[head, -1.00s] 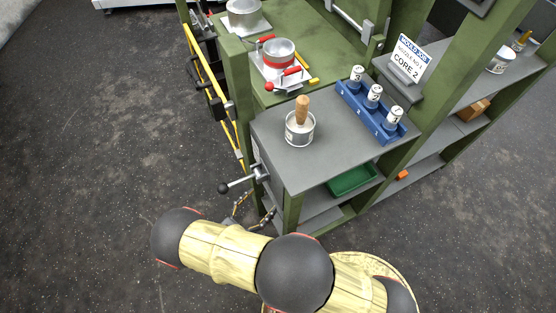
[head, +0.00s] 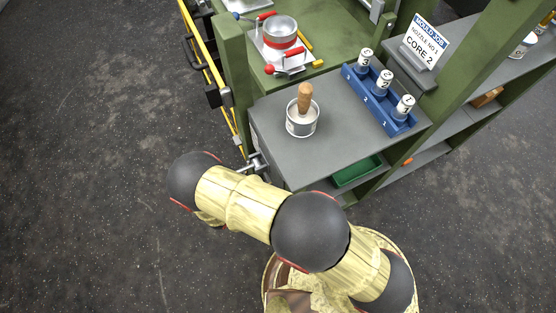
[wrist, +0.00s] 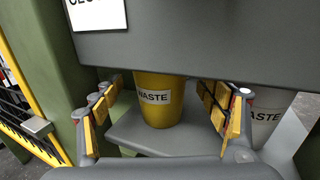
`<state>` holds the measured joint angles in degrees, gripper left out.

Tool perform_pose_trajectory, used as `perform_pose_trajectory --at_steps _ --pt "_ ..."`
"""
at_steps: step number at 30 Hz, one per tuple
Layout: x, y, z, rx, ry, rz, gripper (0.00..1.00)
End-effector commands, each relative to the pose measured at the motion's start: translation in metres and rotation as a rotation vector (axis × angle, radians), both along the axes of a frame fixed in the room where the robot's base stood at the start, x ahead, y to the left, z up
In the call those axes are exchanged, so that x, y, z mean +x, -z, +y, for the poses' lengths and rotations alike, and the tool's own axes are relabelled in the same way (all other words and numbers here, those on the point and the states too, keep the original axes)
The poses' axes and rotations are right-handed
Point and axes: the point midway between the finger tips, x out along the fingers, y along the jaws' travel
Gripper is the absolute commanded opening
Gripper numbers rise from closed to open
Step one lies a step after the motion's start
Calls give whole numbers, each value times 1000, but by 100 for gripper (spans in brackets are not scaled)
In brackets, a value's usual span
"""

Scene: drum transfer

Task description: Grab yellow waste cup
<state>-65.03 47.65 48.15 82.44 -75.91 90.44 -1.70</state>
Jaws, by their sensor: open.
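The yellow waste cup (wrist: 158,108) with a white "WASTE" label stands upright on a grey shelf (wrist: 190,139) in the wrist view. A grey panel hides its top. My gripper (wrist: 168,110) is open, with one yellow-padded finger on each side of the cup.
A pale cup labelled "WASTE" (wrist: 268,112) stands to the right, behind the right finger. The grey panel (wrist: 200,40) hangs low above the gripper. A green post (wrist: 55,60) is at left. In the head view, a blue rack (head: 378,101) and a tin (head: 302,122) stand on the bench.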

Motion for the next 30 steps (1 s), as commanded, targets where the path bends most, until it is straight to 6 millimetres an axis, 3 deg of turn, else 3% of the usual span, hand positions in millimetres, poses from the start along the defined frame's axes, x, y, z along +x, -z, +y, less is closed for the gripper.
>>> perform_pose_trajectory --at_steps 11,30 --pt "10 0 -9 0 0 0 75" --pt "10 0 -8 0 0 0 39"
